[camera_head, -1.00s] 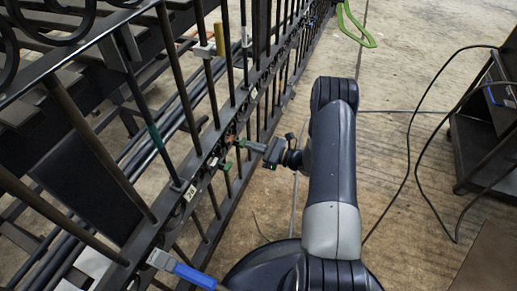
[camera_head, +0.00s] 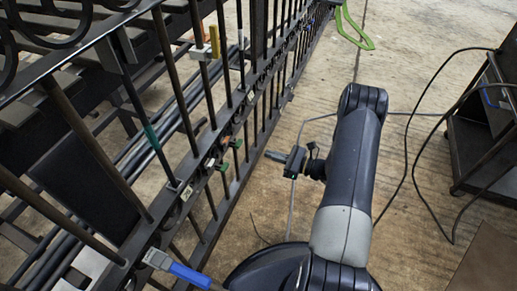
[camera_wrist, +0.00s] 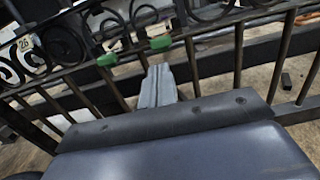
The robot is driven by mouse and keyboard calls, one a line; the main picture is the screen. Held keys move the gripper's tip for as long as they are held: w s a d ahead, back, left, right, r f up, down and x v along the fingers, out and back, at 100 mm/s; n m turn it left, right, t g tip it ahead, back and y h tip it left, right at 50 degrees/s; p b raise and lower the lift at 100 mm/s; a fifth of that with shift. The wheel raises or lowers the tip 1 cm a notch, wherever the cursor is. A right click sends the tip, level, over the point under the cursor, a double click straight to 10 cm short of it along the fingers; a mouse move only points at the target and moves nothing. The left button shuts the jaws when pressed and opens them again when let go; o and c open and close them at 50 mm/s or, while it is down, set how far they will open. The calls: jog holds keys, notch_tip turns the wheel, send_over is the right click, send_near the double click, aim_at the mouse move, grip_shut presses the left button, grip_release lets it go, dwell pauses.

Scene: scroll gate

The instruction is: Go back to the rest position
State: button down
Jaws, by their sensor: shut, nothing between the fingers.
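My gripper (camera_head: 277,156) is shut and empty in the head view, to the right of the black metal gate (camera_head: 190,150) and clear of its bars. In the wrist view my gripper (camera_wrist: 159,68) points at the gate (camera_wrist: 190,60), whose scrolls and bars run across the upper part. Two small green pieces show on the gate: one (camera_wrist: 107,60) at left and one (camera_wrist: 161,43) at centre in the wrist view. Green pieces also show along the gate's rail in the head view (camera_head: 236,143).
A blue-handled piece (camera_head: 190,275) sticks out from the gate at lower left. A green loop (camera_head: 355,30) lies at the far end. A dark cart (camera_head: 482,140) with black cables (camera_head: 415,180) stands at right. Bare floor (camera_head: 300,110) lies between gate and cart.

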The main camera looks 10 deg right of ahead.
jog(key=shift+p+v, duration=0.3)
jog(key=shift+v, duration=2.1)
jog(key=b+x, duration=0.1)
jog(key=x, duration=1.2)
jog(key=shift+a+b, duration=0.2)
jog(key=shift+b, duration=0.2)
